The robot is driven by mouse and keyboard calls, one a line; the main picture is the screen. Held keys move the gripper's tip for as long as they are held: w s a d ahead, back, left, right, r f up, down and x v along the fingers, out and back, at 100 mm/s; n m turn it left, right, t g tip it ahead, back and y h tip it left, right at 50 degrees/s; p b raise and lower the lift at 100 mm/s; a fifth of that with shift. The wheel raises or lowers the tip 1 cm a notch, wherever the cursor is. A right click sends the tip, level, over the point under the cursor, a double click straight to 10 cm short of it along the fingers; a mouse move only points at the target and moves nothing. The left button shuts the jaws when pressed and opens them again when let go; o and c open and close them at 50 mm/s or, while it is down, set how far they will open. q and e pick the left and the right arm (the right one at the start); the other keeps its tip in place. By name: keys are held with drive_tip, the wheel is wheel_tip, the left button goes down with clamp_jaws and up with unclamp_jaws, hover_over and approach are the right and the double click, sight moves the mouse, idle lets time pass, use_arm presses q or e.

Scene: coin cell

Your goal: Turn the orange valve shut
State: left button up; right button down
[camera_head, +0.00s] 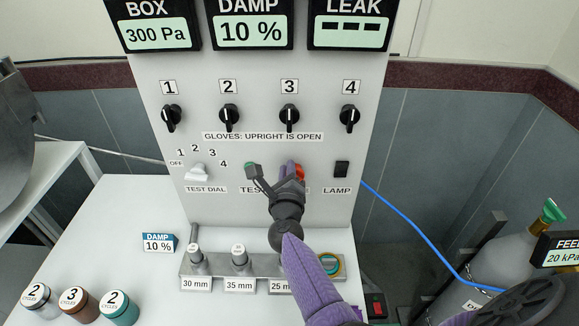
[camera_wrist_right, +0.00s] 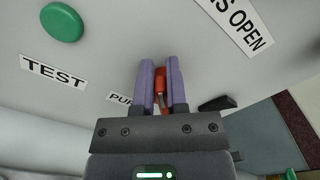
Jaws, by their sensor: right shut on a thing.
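The orange valve (camera_head: 300,172) is on the white panel, right of the green test button (camera_head: 251,171). My right gripper (camera_head: 290,170) reaches up to it and hides most of it in the head view. In the right wrist view, the two purple fingers (camera_wrist_right: 162,88) are shut on the orange handle (camera_wrist_right: 160,80), one on each side. The label below it is partly covered and reads "PUR". I cannot tell the handle's exact angle. My left gripper is not in view.
A white test dial (camera_head: 197,172) is at left and a black lamp switch (camera_head: 341,169) at right. A metal block (camera_head: 215,267) with posts and several capped jars (camera_head: 78,302) stand on the table below.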

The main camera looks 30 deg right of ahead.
drive_tip(key=n, duration=0.2)
drive_tip(key=f+n, duration=0.1)
drive_tip(key=shift+a+f+n, duration=0.15)
drive_tip(key=shift+a+n, duration=0.05)
drive_tip(key=shift+n, duration=0.2)
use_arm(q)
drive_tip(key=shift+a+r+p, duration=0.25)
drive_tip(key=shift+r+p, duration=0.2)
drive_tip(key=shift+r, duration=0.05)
use_arm(e)
drive_tip(key=n, duration=0.2)
drive_tip(key=f+n, duration=0.1)
drive_tip(key=n, duration=0.2)
drive_tip(key=shift+a, duration=0.1)
drive_tip(key=shift+f, duration=0.1)
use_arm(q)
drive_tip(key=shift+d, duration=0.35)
